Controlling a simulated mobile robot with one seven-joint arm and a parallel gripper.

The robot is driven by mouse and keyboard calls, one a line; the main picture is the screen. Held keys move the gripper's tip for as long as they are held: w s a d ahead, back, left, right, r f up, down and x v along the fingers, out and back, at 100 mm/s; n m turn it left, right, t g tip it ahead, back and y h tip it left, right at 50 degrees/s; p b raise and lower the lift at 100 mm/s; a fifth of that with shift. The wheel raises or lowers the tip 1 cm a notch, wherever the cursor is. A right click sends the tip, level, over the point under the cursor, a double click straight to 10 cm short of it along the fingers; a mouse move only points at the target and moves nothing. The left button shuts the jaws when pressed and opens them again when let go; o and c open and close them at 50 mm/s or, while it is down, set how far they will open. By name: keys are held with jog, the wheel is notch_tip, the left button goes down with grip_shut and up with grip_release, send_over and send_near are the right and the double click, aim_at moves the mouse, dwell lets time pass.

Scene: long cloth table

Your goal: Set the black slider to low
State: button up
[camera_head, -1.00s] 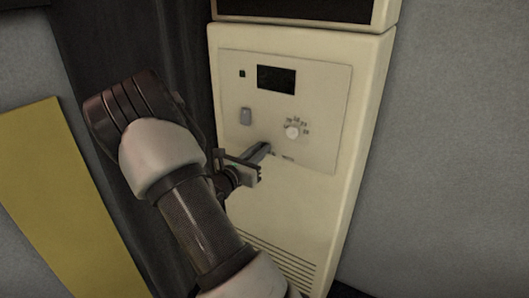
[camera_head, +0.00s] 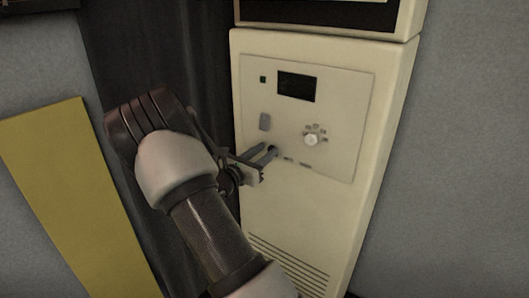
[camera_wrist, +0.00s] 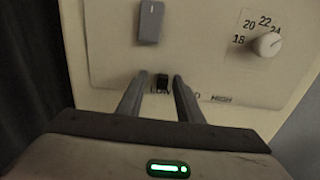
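The black slider (camera_wrist: 162,81) is a small dark knob low on the cream control panel (camera_wrist: 108,62). In the wrist view it sits right above the LOW label, at the left end of the row, with HIGH (camera_wrist: 221,99) to the right. My gripper (camera_wrist: 161,78) is open, with one finger on each side of the slider and a small gap showing on both sides. In the head view my gripper (camera_head: 263,153) reaches the panel from the lower left. The slider shows there as a dark spot (camera_head: 272,149) by the fingertips.
A grey switch (camera_wrist: 151,21) is above the slider and a white round dial (camera_wrist: 267,44) with numbers is to the right. The panel also has a dark display (camera_head: 297,87). A yellow panel (camera_head: 80,200) stands at the left. The vent slots (camera_head: 290,267) are below.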

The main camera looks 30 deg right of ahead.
jog(key=b+v, duration=0.1)
jog(key=v, duration=1.6)
jog(key=shift+a, duration=0.2)
jog(key=s+d+r+m+g+y+p, duration=0.1)
jog(key=s+r+m+g+y, duration=0.1)
jog(key=s+m+g+y, duration=0.35)
jog(key=s+d+r+m+g+y+p, duration=0.1)
jog(key=s+r+m+g+y, duration=0.1)
jog(key=s+m, duration=0.65)
jog(key=s+a+r+m+t+y, duration=0.3)
jog(key=s+a+r+m+y, duration=0.1)
jog(key=a, duration=0.3)
jog(key=s+a+r+m+t+y+p, duration=0.1)
jog(key=s+a+r+m+t+y, duration=0.2)
jog(key=a, duration=0.5)
jog(key=s+r+m+y, duration=0.1)
jog(key=s+r+y, duration=0.1)
jog(key=s, duration=0.1)
jog(key=shift+r+m+p, duration=0.2)
jog(key=shift+m+p, duration=0.1)
jog(key=shift+d, duration=0.1)
